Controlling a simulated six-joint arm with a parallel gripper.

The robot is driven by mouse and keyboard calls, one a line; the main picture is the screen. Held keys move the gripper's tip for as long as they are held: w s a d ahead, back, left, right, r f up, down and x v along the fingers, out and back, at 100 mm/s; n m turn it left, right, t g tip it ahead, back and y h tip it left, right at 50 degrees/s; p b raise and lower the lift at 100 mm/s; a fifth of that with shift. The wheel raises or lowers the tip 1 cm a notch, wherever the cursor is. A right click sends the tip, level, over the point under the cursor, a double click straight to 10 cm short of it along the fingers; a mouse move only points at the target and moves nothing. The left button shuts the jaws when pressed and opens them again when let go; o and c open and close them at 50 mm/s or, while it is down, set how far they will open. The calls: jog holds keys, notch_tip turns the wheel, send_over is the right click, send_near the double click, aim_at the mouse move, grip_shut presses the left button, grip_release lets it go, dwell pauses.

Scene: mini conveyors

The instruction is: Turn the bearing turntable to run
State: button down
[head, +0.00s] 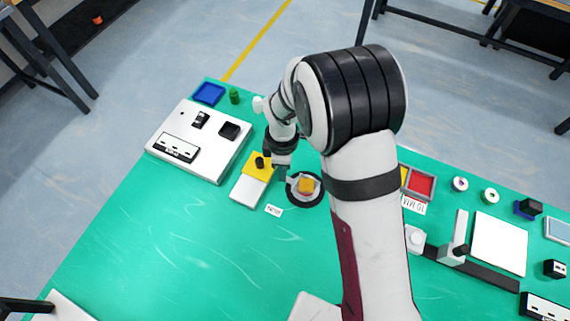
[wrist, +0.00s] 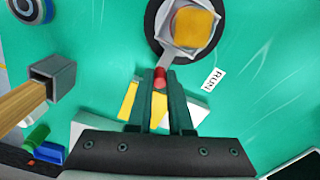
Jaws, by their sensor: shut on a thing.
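The bearing turntable (head: 318,197) is a dark ring with a pale grey plate in it. In the wrist view the ring (wrist: 153,24) is at the top, with a yellow block (wrist: 194,27) on its plate. A grey handle (wrist: 166,60) sticks out from the plate and ends in a red knob (wrist: 160,75). My gripper (wrist: 160,83) has its dark green fingers shut on this red knob. In the head view my gripper (head: 281,172) is at the ring's left side. The white RUN label (wrist: 213,78) lies right of the handle, which does not point at it.
A yellow and white fixture (head: 248,190) with a black knob stands close left of my gripper. A white control panel (head: 183,129) is further left. A red tray (head: 421,184) is to the right, partly behind my arm. Green table is clear in front of the label.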

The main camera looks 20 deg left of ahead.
jog(key=shift+s+n, duration=0.45)
jog(key=shift+n, duration=0.4)
jog(key=shift+s+n, duration=0.45)
jog(key=shift+n, duration=0.4)
jog(key=shift+s+d+n, duration=0.2)
jog(key=shift+s+n, duration=0.2)
jog(key=shift+n, duration=0.3)
jog(key=shift+s+d+n, duration=0.15)
jog(key=shift+s+n, duration=0.2)
jog(key=shift+n, duration=0.35)
jog(key=shift+s+d+n, duration=0.25)
jog(key=shift+s+n, duration=0.1)
jog(key=shift+n, duration=0.4)
jog(key=shift+s+d+n, duration=0.25)
jog(key=shift+s+n, duration=0.05)
jog(key=shift+n, duration=0.45)
jog(key=shift+s+d+n, duration=0.25)
jog(key=shift+d+n, duration=0.05)
jog(key=shift+n, duration=0.35)
jog(key=shift+s+d+n, duration=0.2)
jog(key=shift+d+n, duration=0.05)
jog(key=shift+n, duration=0.4)
jog(key=shift+s+d+n, duration=0.15)
jog(key=shift+d+n, duration=0.05)
jog(key=shift+n, duration=0.2)
jog(key=c, duration=0.8)
grip_release()
jog(key=shift+c, duration=0.2)
